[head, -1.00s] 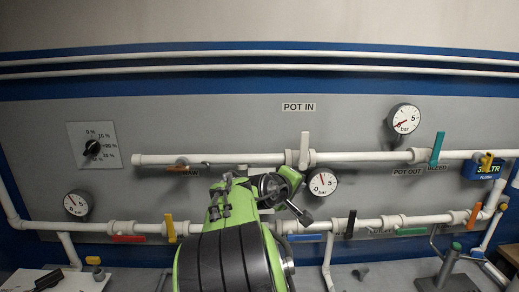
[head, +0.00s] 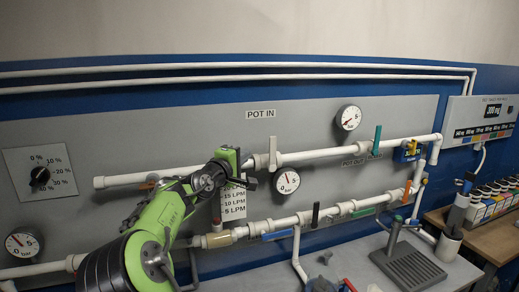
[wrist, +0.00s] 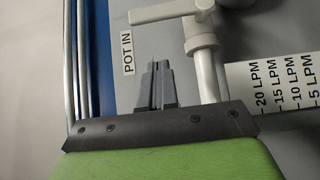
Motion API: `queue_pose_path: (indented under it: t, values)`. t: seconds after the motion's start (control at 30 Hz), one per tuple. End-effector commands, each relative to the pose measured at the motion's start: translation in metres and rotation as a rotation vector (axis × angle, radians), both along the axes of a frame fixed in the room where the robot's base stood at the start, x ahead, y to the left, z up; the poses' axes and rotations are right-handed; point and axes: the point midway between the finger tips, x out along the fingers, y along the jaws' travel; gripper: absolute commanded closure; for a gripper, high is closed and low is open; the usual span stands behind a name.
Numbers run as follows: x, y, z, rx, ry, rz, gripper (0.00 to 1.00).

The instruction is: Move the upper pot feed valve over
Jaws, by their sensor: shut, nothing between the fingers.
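The upper pot feed valve (head: 272,154) has a white handle standing upright, across the upper white pipe, below the POT IN label (head: 261,114). In the wrist view the same white handle (wrist: 170,11) lies at the top, pointing left from its stem. My gripper (head: 249,163) is just left of the handle in the head view. In the wrist view its dark fingers (wrist: 157,66) are together and empty, below the handle with a visible gap. I cannot tell the exact depth between fingertips and handle.
The upper pipe (head: 320,154) runs across the panel close to my gripper. A flow scale card (head: 233,204) and a gauge (head: 286,181) are below it. A teal handle (head: 376,140) stands farther right. A grey drain stand (head: 408,265) is on the bench.

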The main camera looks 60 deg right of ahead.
Motion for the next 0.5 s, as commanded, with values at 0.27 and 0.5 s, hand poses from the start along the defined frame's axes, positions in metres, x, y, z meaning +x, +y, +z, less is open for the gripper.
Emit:
queue_pose_path:
  t: [0.27, 0.5]
  values:
    - [-0.021, -0.046, 0.002, 0.002, -0.001, -0.004, 1.0]
    - [-0.029, -0.055, 0.001, 0.001, -0.001, 0.0, 1.0]
